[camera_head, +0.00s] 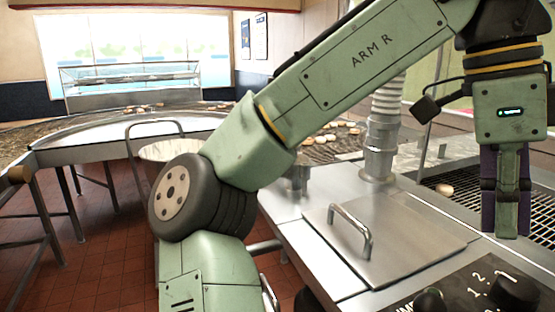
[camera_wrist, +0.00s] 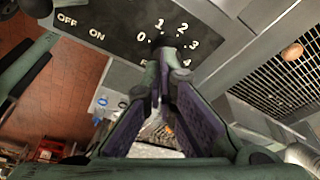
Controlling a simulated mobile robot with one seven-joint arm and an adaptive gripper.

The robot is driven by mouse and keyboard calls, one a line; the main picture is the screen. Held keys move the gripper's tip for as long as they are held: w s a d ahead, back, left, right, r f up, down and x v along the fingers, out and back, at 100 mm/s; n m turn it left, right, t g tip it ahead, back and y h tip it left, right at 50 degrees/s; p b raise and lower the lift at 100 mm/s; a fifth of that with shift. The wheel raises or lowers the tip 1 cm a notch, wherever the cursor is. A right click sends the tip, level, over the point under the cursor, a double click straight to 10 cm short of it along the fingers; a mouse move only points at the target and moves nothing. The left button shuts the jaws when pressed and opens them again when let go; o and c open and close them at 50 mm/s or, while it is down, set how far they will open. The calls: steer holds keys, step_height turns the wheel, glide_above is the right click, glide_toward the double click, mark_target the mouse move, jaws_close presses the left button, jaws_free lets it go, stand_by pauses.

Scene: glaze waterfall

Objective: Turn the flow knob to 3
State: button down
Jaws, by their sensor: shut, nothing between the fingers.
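The flow knob (camera_head: 515,290) is a dark round knob at the lower right of the head view, beside the digits 1 and 2. In the wrist view the dial digits 0 to 4 curve around my fingertips, which cover most or all of the knob, so its pointer setting cannot be read. My gripper (camera_head: 507,232) points down above and behind the knob in the head view, apart from it there. Its fingers also show in the wrist view (camera_wrist: 163,62), converging to closed tips over the dial. The gripper is shut and empty; contact with the knob cannot be told.
A second knob (camera_head: 430,300) sits left of the dial; OFF and ON labels show in the wrist view. A steel lid with a raised handle (camera_head: 352,232) lies behind the control panel (camera_head: 462,290). A grate (camera_head: 540,215) is at the right, with a doughnut (camera_head: 444,190) nearby.

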mark_target(483, 283)
steer(key=shift+m, duration=0.3)
steer(key=shift+w+a+b+x, duration=0.1)
steer(key=shift+a+b+x, duration=0.15)
steer(key=shift+x, duration=0.85)
steer(key=shift+w+a+b+x, duration=0.1)
steer(key=shift+a+b+x, duration=0.2)
steer(key=shift+x, duration=0.85)
steer(key=shift+a+b+x, duration=0.25)
steer(key=shift+x, duration=0.85)
steer(key=shift+f, duration=0.25)
steer(key=shift+w+d+r+p, duration=0.1)
steer(key=shift+w+d+p, duration=0.1)
steer(key=shift+p, duration=0.55)
steer(key=shift+w, duration=0.15)
steer(key=shift+w+d, duration=0.55)
steer(key=shift+w, duration=0.3)
